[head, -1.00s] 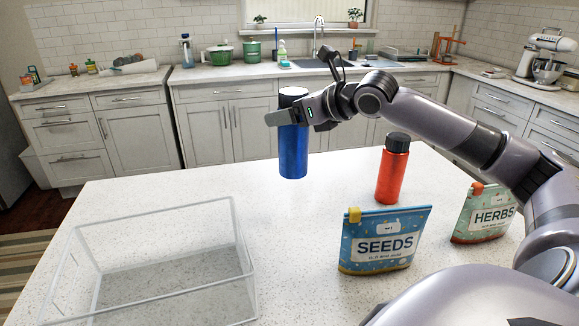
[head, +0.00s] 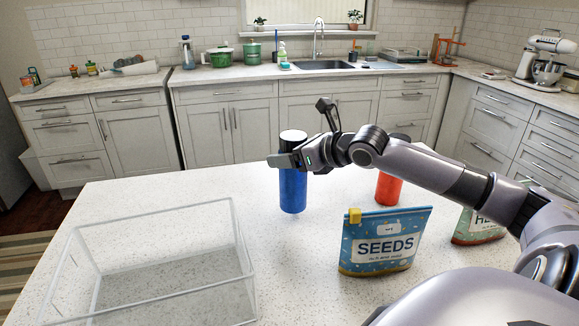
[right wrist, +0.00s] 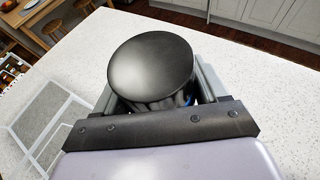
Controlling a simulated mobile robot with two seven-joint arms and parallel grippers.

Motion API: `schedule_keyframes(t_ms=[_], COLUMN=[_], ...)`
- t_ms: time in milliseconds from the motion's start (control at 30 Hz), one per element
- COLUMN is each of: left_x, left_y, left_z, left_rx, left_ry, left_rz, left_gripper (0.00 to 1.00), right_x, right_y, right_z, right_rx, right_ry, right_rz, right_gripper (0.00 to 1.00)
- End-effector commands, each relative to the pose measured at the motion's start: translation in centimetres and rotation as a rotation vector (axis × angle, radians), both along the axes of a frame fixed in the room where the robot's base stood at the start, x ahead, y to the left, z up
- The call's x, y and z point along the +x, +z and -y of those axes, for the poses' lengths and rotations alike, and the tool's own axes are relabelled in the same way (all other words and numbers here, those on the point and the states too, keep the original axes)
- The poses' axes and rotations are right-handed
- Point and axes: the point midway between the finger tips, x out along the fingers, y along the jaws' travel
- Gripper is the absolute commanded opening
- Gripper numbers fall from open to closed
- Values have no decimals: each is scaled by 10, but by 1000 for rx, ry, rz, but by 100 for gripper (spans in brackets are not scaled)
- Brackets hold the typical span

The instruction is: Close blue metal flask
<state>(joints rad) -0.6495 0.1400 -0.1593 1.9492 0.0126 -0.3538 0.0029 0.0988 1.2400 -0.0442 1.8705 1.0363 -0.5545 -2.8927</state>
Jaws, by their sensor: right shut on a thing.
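The blue metal flask (head: 293,189) is upright over the white countertop, with its black lid (head: 293,136) on top. I cannot tell whether its base touches the counter. My right gripper (head: 290,160) is shut on the flask just below the lid. In the right wrist view the round black lid (right wrist: 152,68) sits between the two fingers, and only a sliver of blue shows under it. How tightly the lid is seated cannot be seen. My left gripper is not in view.
A clear open bin (head: 237,245) stands at the left of the counter. A red flask (head: 388,188) is partly hidden behind my right arm. A seeds pouch (head: 380,243) and a herbs pouch (head: 476,227) stand at the right. The counter between bin and blue flask is clear.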

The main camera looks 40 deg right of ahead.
Motion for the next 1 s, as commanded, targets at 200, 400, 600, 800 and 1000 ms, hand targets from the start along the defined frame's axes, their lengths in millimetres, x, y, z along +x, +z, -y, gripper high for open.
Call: schedule_keyframes(t_ms=[200, 400, 600, 800, 1000], left_x=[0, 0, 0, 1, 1], left_y=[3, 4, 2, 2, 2], left_z=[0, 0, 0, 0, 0], left_rx=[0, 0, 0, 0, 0], left_ry=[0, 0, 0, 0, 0], left_rz=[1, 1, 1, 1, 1], left_gripper=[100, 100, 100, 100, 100], right_x=[0, 0, 0, 0, 0], right_y=[-27, -31, -33, -35, -35], right_z=[0, 0, 0, 0, 0], right_rx=[4, 0, 0, 2, 2], right_ry=[-1, 0, 0, 0, 0], right_rz=[0, 2, 1, -3, -3], right_gripper=[0, 0, 0, 98, 98])
